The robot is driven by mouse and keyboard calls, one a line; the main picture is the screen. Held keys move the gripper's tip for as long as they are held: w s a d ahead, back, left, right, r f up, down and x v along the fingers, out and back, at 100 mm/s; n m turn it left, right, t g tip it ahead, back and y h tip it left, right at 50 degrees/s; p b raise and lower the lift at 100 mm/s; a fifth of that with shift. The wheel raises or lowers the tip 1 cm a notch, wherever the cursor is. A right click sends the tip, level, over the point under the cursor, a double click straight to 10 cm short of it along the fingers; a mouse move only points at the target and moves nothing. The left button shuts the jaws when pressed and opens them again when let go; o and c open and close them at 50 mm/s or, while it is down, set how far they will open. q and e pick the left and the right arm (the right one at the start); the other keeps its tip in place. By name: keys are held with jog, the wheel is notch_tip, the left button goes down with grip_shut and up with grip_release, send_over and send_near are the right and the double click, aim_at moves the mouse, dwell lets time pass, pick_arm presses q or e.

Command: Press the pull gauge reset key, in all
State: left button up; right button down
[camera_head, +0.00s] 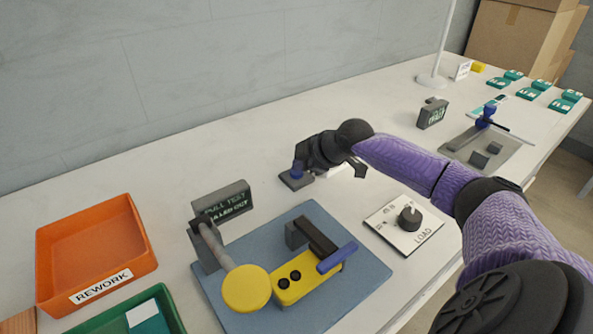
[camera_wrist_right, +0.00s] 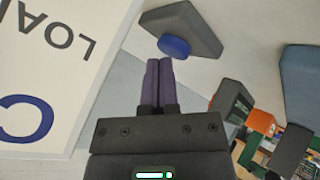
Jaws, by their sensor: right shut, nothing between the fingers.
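A small dark block with a blue round key (camera_head: 298,170) stands on the table behind the pull test fixture. The key also shows in the right wrist view (camera_wrist_right: 174,46). My right gripper (camera_head: 302,162) is at this key, partly covering it. In the right wrist view its two purple fingers (camera_wrist_right: 159,64) are together and empty, with their tips close to the key; I cannot tell whether they touch it. My left gripper is not in view.
The fixture on a blue plate (camera_head: 358,282) has a yellow disc (camera_head: 246,289) and a blue-ended lever (camera_head: 337,257). A LOAD dial panel (camera_head: 390,235) lies to its right. An orange REWORK tray (camera_head: 97,240) and a green tray (camera_head: 170,302) are at left.

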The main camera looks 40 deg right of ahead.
aim_at(300, 172)
jog(key=shift+f, duration=0.4)
dwell(0.5)
jog(key=shift+r, duration=0.2)
jog(key=shift+r+p, duration=0.8)
notch_tip(300, 172, up, 5)
jog(key=p, duration=0.5)
jog(key=shift+r, duration=0.1)
jog(key=shift+f, duration=0.2)
